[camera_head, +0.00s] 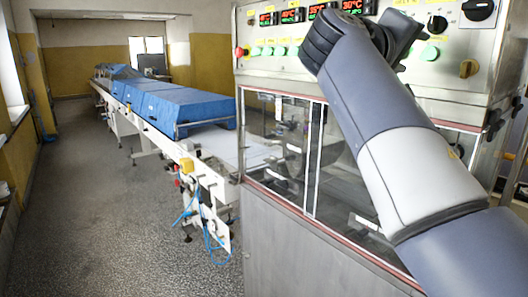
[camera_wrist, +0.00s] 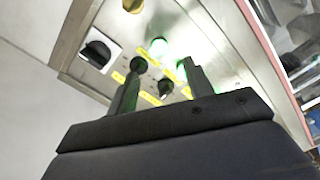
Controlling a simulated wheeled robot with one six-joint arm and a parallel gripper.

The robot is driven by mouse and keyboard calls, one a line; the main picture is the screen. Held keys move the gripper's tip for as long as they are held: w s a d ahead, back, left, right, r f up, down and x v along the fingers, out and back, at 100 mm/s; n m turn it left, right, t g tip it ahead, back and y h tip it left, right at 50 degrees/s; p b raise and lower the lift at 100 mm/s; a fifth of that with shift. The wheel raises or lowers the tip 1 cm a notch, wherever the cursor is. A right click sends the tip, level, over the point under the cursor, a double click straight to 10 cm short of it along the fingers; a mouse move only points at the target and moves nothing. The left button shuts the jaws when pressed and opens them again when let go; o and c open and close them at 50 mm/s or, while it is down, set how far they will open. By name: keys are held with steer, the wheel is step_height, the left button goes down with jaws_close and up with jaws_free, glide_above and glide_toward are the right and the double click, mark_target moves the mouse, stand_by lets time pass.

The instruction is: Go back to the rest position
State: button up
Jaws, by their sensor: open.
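My gripper (camera_wrist: 164,66) shows in the wrist view with its two dark fingers apart and nothing between them. It points toward the metal control panel (camera_wrist: 75,62) of the machine, where a green-lit button (camera_wrist: 159,46) and a black knob (camera_wrist: 97,52) show beyond the fingers. I cannot tell whether a fingertip touches the panel. In the head view my arm reaches up from the lower right across the front of the panel (camera_head: 460,88). The gripper itself is mostly hidden behind the wrist there.
Below are glass doors (camera_head: 280,150) over a steel cabinet (camera_head: 290,250). A conveyor with blue covers (camera_head: 180,105) runs back. The grey floor (camera_head: 95,190) at left is clear.

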mark_target(425, 51)
steer(key=p+x, duration=0.2)
steer(key=x, duration=0.5)
steer(key=shift+d+r, duration=0.15)
steer(key=shift+w+n+p, duration=0.15)
steer(key=shift+n+p, duration=0.35)
steer(key=shift+p, duration=0.1)
steer(key=shift+r+n+p, duration=0.15)
steer(key=shift+n+p, duration=0.6)
steer(key=shift+n, duration=0.35)
steer(key=shift+n+p, duration=0.85)
steer(key=shift+n, duration=0.35)
steer(key=n+p, duration=0.6)
steer(key=shift+n, duration=0.4)
steer(key=b+v, duration=0.3)
steer(key=v, duration=0.7)
steer(key=shift+f+b, duration=0.3)
steer(key=shift+b, duration=0.1)
